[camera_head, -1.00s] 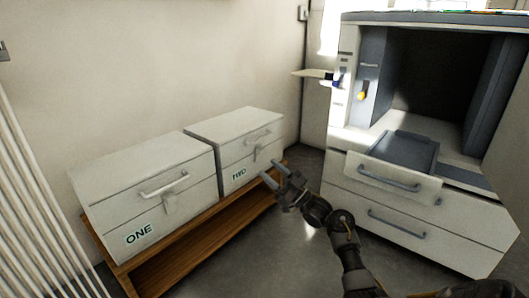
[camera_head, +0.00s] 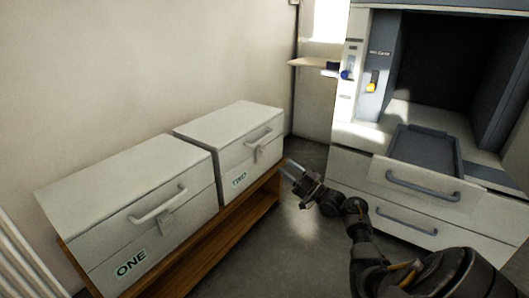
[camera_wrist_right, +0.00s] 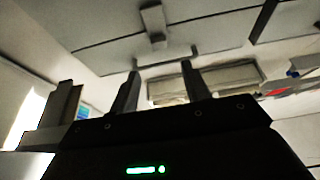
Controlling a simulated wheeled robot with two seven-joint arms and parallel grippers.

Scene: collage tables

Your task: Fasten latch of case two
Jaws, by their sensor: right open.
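Case two (camera_head: 228,133) is a pale box labelled TWO with its lid down, standing at the right end of a low wooden bench. Its handle (camera_head: 259,137) and small latch (camera_head: 259,153) are on the front face. I cannot tell whether the latch is fastened. My right gripper (camera_head: 287,171) is open and empty, just right of case two's front and a little lower than the latch, apart from it. In the right wrist view its two fingers (camera_wrist_right: 160,92) stand spread with nothing between them. My left gripper is not in view.
Case one (camera_head: 125,215), labelled ONE, stands left of case two on the wooden bench (camera_head: 240,212). A large grey-white machine (camera_head: 400,150) with drawers and a tray (camera_head: 425,150) stands at the right. Open floor lies between the bench and the machine. A radiator (camera_head: 22,255) is at far left.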

